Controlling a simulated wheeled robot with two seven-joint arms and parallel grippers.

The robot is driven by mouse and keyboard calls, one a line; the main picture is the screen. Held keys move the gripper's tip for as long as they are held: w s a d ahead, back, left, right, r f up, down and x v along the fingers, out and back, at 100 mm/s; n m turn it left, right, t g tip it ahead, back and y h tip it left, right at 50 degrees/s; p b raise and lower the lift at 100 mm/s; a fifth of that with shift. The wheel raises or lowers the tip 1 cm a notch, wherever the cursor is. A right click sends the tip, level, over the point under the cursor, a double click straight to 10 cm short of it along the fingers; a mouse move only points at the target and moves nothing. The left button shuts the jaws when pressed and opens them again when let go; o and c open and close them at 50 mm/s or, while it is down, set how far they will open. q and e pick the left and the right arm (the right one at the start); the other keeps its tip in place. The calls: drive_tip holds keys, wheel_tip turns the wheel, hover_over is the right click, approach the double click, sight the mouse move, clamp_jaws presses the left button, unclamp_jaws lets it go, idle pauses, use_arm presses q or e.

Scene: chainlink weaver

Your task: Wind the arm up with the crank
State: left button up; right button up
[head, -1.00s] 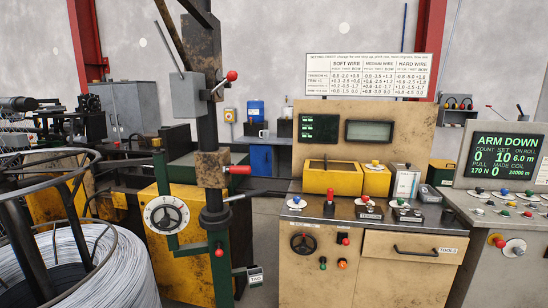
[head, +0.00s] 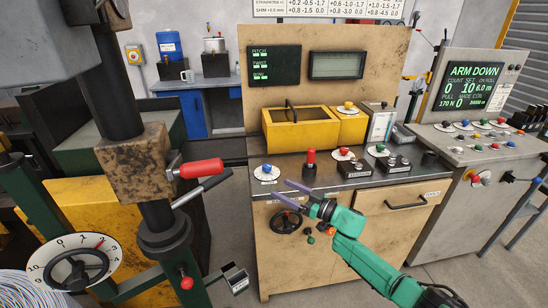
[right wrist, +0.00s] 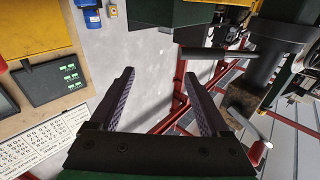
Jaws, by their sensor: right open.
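A dark upright post with a worn brown block (head: 135,160) stands at the left of the head view. Below left is a white numbered dial with a black handwheel (head: 75,270). My right gripper (head: 279,189) is open and empty, pointing left in front of the console, apart from the post. In the right wrist view its fingers (right wrist: 157,59) are spread with nothing between them. My left gripper is out of view.
A wooden console (head: 290,260) with a yellow box (head: 300,130), knobs and a small black handwheel (head: 286,222) stands behind my right gripper. A screen (head: 472,88) at right reads ARM DOWN.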

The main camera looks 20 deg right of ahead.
drive_tip(key=s+a+r+n+g+y, duration=0.1)
drive_tip(key=a+r+n+g+y, duration=0.2)
drive_tip(key=r, duration=0.7)
drive_tip(key=n+g+y, duration=0.5)
drive_tip(key=n+g, duration=0.3)
drive_tip(key=g, duration=0.2)
approach(203, 168)
drive_tip(key=shift+g, duration=0.3)
drive_tip(key=a+p, duration=0.1)
drive_tip(key=w+a+p, duration=0.1)
drive_tip(key=a, duration=0.1)
drive_tip(key=w+a+p, duration=0.1)
drive_tip(key=a, duration=0.1)
drive_tip(key=shift+a+r, duration=0.2)
drive_tip(key=shift+r, duration=0.15)
drive_tip(key=a, duration=0.1)
drive_tip(key=a+p, duration=0.1)
drive_tip(key=a, duration=0.1)
drive_tip(key=a+f+p, duration=0.1)
drive_tip(key=shift+w+a, duration=0.2)
drive_tip(key=shift+w, duration=0.1)
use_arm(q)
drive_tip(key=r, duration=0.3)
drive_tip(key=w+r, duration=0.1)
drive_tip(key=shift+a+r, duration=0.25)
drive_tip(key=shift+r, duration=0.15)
use_arm(e)
drive_tip(key=shift+d+f, duration=0.1)
drive_tip(key=shift+c, duration=1.2)
clamp_jaws()
